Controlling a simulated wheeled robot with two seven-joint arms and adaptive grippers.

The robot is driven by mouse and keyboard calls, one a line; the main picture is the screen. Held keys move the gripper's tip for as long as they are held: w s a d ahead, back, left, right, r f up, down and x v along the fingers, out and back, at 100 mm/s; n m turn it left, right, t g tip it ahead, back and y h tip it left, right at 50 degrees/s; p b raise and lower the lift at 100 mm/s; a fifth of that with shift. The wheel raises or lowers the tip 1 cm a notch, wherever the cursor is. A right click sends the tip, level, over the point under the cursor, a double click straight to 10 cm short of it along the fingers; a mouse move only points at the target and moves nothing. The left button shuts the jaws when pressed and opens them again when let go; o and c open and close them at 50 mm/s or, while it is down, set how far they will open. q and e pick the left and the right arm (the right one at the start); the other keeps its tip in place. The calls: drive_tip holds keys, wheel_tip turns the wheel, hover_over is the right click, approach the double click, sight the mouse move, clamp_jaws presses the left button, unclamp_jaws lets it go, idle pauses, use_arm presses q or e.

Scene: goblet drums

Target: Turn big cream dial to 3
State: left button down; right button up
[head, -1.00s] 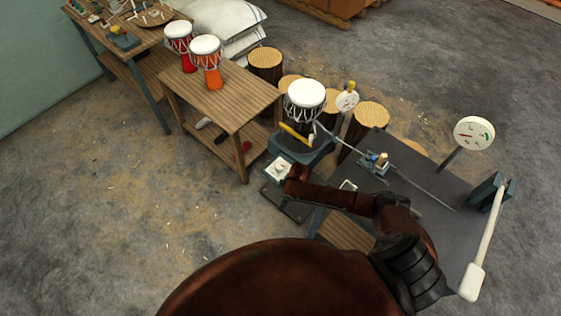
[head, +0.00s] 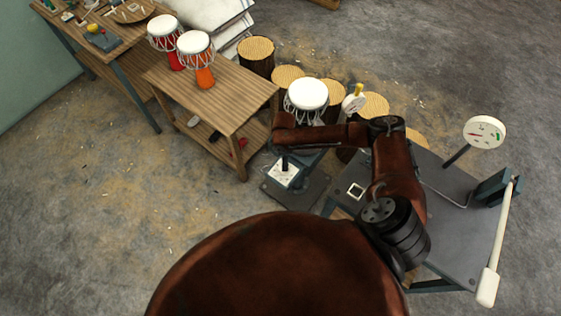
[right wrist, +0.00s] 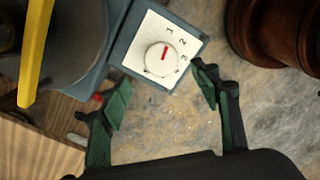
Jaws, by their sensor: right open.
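The cream dial (right wrist: 162,58) sits on a white square plate (right wrist: 150,27) marked 1, 2 and 3, fixed to a blue-grey block. Its red pointer points up, roughly at 1. In the head view the white plate (head: 279,180) is partly covered by the end of my right arm. My right gripper (right wrist: 160,96) is open and empty, its two dark green fingers apart on either side below the dial, not closed on it. My left gripper is not in view.
A yellow lever (right wrist: 36,45) stands left of the dial. A white-topped drum (head: 306,94) stands behind my right forearm. A grey table (head: 450,240) at right carries a long cream-handled lever (head: 503,235). A round gauge (head: 484,132) stands behind it. Open floor lies left.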

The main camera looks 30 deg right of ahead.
drive_tip(key=f, duration=0.5)
drive_tip(key=shift+s+f+b, duration=0.2)
drive_tip(key=shift+b, duration=0.15)
drive_tip(key=shift+f, duration=0.7)
drive_tip(key=c, duration=1.2)
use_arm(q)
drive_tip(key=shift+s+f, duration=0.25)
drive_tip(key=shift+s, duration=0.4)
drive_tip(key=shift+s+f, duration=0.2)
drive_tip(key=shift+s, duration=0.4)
use_arm(e)
drive_tip(key=shift+o, duration=0.2)
